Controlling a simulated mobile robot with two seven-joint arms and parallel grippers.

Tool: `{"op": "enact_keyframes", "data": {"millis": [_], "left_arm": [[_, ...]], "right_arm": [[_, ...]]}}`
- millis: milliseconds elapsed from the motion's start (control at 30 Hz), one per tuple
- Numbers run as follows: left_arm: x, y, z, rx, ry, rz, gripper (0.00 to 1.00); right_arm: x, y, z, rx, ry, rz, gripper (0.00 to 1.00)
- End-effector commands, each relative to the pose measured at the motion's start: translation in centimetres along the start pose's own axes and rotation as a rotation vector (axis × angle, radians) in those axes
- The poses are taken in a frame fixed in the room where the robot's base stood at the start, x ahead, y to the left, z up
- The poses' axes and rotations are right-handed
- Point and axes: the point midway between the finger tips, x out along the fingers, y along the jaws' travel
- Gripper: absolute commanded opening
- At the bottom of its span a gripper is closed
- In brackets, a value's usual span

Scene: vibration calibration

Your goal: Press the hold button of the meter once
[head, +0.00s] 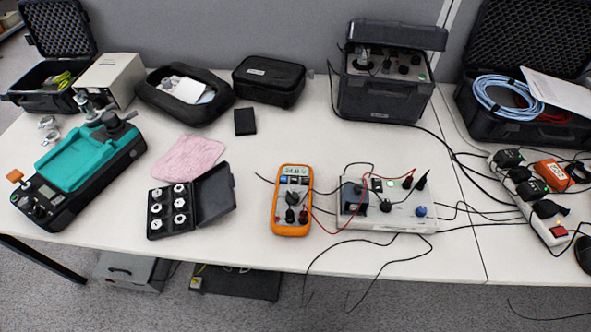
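The meter (292,200) is an orange handheld multimeter lying face up near the front middle of the white table. Its display is at the top, with a row of small buttons just below it and a dark dial under those. Leads are plugged in at its lower end. The buttons are too small to tell which one is hold. Neither of my grippers shows in the head view.
A white terminal box (385,208) with red and black leads stands right of the meter. An open black weight case (213,196) lies to its left, and a teal-topped device (80,165) stands farther left. Loose cables hang over the front edge. Bare table (290,125) lies behind the meter.

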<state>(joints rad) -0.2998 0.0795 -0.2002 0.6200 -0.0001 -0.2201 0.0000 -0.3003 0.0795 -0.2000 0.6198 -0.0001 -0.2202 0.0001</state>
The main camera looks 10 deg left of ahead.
Motion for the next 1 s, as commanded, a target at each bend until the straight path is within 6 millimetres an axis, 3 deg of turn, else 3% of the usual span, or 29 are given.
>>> {"op": "enact_keyframes", "data": {"millis": [67,500,1000], "left_arm": [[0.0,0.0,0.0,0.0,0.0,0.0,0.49],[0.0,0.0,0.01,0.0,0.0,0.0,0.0],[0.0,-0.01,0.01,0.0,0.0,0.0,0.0]], "right_arm": [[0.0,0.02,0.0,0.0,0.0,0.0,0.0],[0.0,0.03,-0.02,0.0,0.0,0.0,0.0],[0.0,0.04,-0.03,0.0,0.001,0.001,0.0]]}}
